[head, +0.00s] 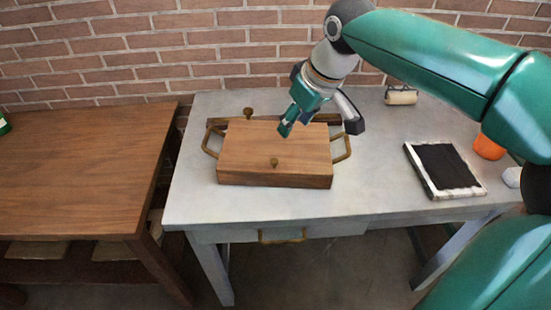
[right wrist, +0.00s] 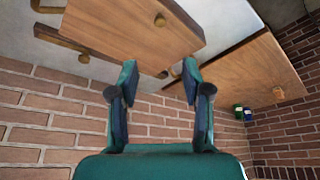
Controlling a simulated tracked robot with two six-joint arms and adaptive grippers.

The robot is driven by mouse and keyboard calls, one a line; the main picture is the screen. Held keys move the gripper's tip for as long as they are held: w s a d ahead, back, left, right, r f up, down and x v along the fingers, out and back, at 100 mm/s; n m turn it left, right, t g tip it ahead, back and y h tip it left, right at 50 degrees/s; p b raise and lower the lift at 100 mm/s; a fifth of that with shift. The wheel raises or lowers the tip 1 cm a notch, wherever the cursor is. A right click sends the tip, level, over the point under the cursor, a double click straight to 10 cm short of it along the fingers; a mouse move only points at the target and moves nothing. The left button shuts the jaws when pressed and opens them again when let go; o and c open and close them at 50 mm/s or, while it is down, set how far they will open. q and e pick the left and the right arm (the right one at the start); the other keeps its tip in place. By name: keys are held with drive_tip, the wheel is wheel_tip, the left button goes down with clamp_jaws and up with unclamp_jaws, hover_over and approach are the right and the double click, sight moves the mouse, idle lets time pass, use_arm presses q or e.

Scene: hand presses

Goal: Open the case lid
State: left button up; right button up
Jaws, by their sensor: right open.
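The wooden case (head: 250,178) sits on the grey table, and its flat brown lid (head: 255,145) looks shut. A brass knob (head: 274,162) is on the lid near the front edge; a knob also shows in the right wrist view (right wrist: 160,19). Brass handles stick out at the case's left (head: 211,141) and right (head: 343,147) sides. My right gripper (head: 286,128) is over the back part of the lid, pointing down, open and empty. In the right wrist view its two fingers (right wrist: 160,70) are apart, with the case beyond them. My left gripper is not in view.
Another brass knob (head: 248,112) stands behind the case. A dark pad in a pale frame (head: 443,170), an orange object (head: 488,147) and a roller-like item (head: 401,96) lie to the right. A wooden table (head: 75,155) stands left. A brick wall (head: 130,50) is behind.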

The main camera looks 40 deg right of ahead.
sight(276, 160)
drive_tip(key=x, duration=1.6)
drive_tip(key=shift+s+b, duration=0.1)
drive_tip(key=shift+b, duration=0.2)
clamp_jaws()
drive_tip(key=shift+d, duration=0.15)
